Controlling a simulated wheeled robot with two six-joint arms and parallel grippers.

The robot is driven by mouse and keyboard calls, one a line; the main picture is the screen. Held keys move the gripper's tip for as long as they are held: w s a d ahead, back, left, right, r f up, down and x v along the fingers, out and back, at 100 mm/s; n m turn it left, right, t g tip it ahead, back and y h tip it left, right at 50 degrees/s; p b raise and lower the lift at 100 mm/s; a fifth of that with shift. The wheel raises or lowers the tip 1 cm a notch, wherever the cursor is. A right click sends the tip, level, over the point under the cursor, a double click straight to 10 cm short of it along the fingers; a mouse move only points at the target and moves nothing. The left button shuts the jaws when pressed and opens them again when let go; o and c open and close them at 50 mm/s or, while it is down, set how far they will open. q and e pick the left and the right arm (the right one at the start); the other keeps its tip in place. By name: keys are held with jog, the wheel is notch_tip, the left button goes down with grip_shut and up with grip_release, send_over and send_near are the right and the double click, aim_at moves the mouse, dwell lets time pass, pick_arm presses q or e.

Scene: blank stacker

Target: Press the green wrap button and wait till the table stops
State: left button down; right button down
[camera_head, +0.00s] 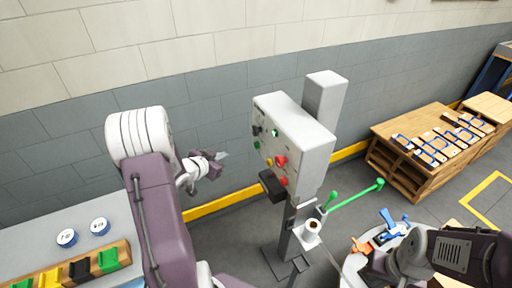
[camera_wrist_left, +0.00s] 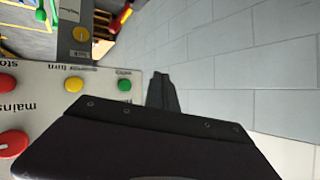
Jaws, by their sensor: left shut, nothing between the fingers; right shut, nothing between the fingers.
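The control box (camera_head: 293,136) stands on a post in the middle of the head view, its button face towards the left. A green button (camera_head: 257,144) sits beside a yellow one on that face. The left wrist view shows the face upside down, with the green button (camera_wrist_left: 124,85) at the end of a row; its small label is hard to read. My left gripper (camera_head: 222,155) is shut and empty, left of the box and apart from it. Its dark fingers (camera_wrist_left: 161,92) show just right of the green button in the wrist view.
A yellow button (camera_wrist_left: 74,84) and a red button (camera_wrist_left: 6,83) share the green button's row. Another green button (camera_head: 275,133) is higher on the face. A wooden bench (camera_head: 412,179) stands at right. A grey table (camera_head: 35,238) is at lower left.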

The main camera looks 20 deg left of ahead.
aim_at(257, 145)
pick_arm(q)
jog(key=w+d+b, duration=0.2)
jog(key=w+d, duration=0.4)
jog(key=shift+w, duration=0.35)
dwell(2.0)
jog(key=shift+w+d, duration=0.25)
jog(key=shift+w, duration=0.05)
